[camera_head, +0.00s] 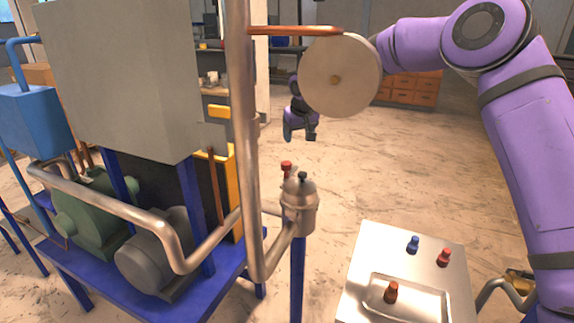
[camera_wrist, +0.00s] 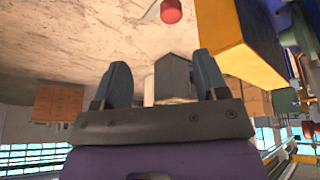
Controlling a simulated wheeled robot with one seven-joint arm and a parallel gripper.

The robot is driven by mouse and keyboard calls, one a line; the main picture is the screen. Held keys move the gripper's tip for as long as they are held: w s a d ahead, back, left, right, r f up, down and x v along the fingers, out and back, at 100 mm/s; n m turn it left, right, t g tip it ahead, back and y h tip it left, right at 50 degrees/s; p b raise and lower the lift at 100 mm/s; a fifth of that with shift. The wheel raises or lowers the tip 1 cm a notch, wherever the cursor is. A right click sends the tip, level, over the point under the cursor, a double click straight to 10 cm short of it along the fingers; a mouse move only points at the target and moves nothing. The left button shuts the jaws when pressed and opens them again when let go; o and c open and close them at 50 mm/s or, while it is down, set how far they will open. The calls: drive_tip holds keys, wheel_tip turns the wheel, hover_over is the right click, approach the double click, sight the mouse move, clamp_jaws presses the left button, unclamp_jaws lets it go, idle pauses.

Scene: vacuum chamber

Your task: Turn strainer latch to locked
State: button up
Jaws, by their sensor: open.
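A metal strainer pot (camera_head: 298,207) with a domed lid and a small dark knob stands on a blue post in the head view. A red-capped part (camera_head: 286,168) shows just behind its lid; I cannot tell whether this is the latch. In the wrist view a red cap (camera_wrist: 171,11) shows at the top edge, beyond the fingertips. My gripper (camera_head: 299,136) hangs above and behind the strainer, apart from it. Its two fingers (camera_wrist: 162,76) are spread with nothing held between them. The latch and its position cannot be made out.
A yellow block (camera_wrist: 238,45) is close on the right in the wrist view. A metal tray table (camera_head: 372,245) with coloured knobs stands at lower right.

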approach(286, 163)
drive_tip(key=shift+y, duration=0.3)
drive_tip(key=x, duration=1)
drive_tip(key=shift+w+d+f, duration=0.15)
drive_tip(key=shift+d+f, duration=0.1)
drive_tip(key=shift+f, duration=0.05)
clamp_jaws()
